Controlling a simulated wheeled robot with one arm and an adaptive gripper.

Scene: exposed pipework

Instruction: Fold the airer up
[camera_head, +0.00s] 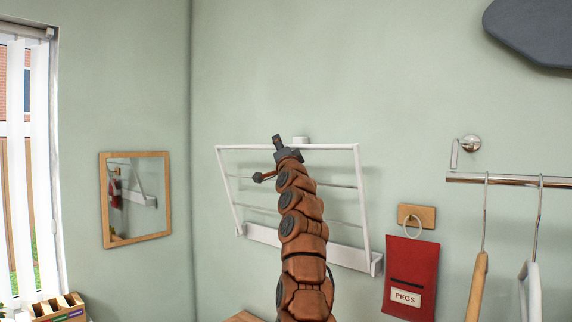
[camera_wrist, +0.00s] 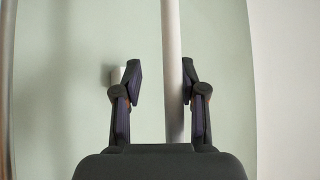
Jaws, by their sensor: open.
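The airer is a white wall-mounted frame with thin rails, and its wall rail (camera_head: 340,254) runs along the bottom. Its side arms rise from that rail to a top bar (camera_head: 335,147); the frame stands raised, but its exact gap from the wall is unclear. My gripper (camera_head: 277,143) is at the top bar, left of its middle, and my arm hides part of the frame. In the wrist view my gripper (camera_wrist: 161,68) is open, with the bar (camera_wrist: 172,50) showing between the fingers, nearer the right one. I cannot tell whether they touch. A small white wall block (camera_head: 301,140) shows behind the top bar.
A wood-framed mirror (camera_head: 136,199) hangs on the left wall beside a window. A red peg bag (camera_head: 410,277) hangs right of the airer. Further right, a chrome rail (camera_head: 510,181) carries hangers. A dark grey panel (camera_head: 535,30) is at upper right.

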